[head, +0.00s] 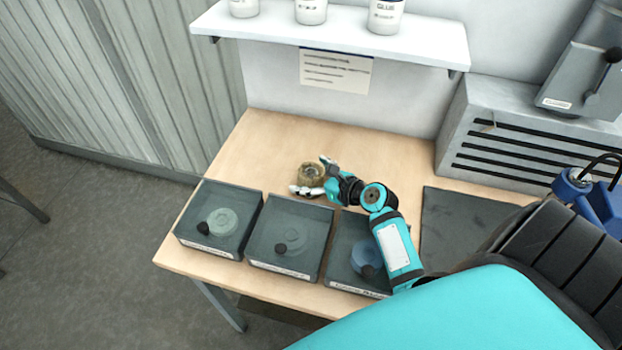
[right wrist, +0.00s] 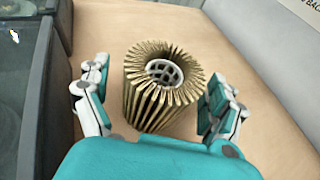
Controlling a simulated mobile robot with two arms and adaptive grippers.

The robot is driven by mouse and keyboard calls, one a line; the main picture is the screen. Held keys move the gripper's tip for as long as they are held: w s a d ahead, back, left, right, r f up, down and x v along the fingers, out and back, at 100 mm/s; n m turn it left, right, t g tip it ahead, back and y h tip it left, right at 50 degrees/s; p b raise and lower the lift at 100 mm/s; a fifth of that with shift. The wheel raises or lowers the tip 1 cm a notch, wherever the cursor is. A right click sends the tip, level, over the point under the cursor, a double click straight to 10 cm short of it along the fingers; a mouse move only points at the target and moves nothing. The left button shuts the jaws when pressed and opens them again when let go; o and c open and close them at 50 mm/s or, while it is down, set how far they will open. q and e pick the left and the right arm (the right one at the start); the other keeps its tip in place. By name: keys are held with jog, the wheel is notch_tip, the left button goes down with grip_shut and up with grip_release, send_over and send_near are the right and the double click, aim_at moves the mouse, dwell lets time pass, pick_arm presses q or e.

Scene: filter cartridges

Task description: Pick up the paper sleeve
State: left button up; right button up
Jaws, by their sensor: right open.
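The paper sleeve (head: 311,174) is a tan pleated cylinder standing upright on the wooden table. In the right wrist view the paper sleeve (right wrist: 163,85) shows its fanned pleats and a pale slotted core at the top. My right gripper (head: 310,176) is open around it, and in the right wrist view one finger of the gripper (right wrist: 158,108) is on each side of the sleeve, with a gap visible on both sides. My left gripper is not in view.
Three dark trays stand along the table's front edge: a left tray (head: 181,228), a middle tray (head: 256,238) and a right tray (head: 334,262), each with a round part. A dark mat (head: 455,225) lies to the right. A white shelf (head: 330,38) overhangs the back.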

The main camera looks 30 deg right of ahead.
jog(key=c, duration=1.2)
jog(key=shift+r, duration=0.1)
